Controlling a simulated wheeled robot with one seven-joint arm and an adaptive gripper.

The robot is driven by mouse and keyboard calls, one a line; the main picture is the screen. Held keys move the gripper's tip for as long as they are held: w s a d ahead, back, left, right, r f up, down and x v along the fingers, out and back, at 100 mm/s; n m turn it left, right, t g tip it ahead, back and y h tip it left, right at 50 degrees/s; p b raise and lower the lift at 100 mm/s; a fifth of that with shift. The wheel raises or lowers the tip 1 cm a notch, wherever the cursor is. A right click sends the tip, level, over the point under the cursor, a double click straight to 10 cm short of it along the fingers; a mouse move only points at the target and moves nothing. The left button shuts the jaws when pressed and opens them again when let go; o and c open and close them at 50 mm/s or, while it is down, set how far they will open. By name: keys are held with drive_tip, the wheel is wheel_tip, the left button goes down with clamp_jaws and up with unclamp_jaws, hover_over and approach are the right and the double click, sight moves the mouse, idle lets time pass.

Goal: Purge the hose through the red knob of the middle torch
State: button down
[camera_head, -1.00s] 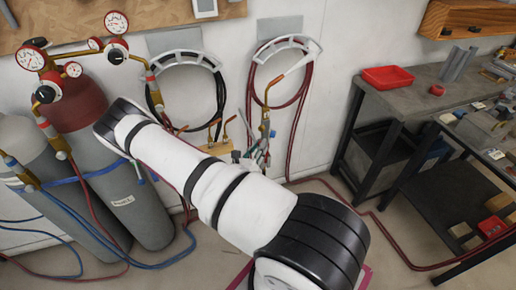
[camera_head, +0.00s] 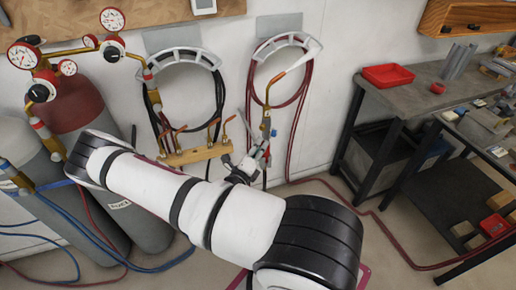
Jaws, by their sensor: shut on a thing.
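A brass torch (camera_head: 267,112) with a copper tip hangs upright at the right hose hanger, with its handle end pointing down. My gripper (camera_head: 262,152) is at the lower end of this torch, shut on a small part there, apparently a knob. The fingers cover the part, so its colour and exact hold are unclear. Another torch (camera_head: 154,97) hangs at the left hose hanger. A wooden rack (camera_head: 200,155) with several copper tips is on the wall between them, left of my gripper. I cannot tell for certain which torch is the middle one.
Gas cylinders (camera_head: 150,227) with gauges (camera_head: 112,19) stand at the left, with blue and red hoses on the floor. A grey bench (camera_head: 420,92) with a red tray (camera_head: 388,76) stands at the right. A red hose runs along the floor beside it.

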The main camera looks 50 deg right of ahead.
drive_tip(key=shift+n, duration=0.5)
drive_tip(key=c, duration=1.4)
unclamp_jaws()
drive_tip(key=v, duration=1.2)
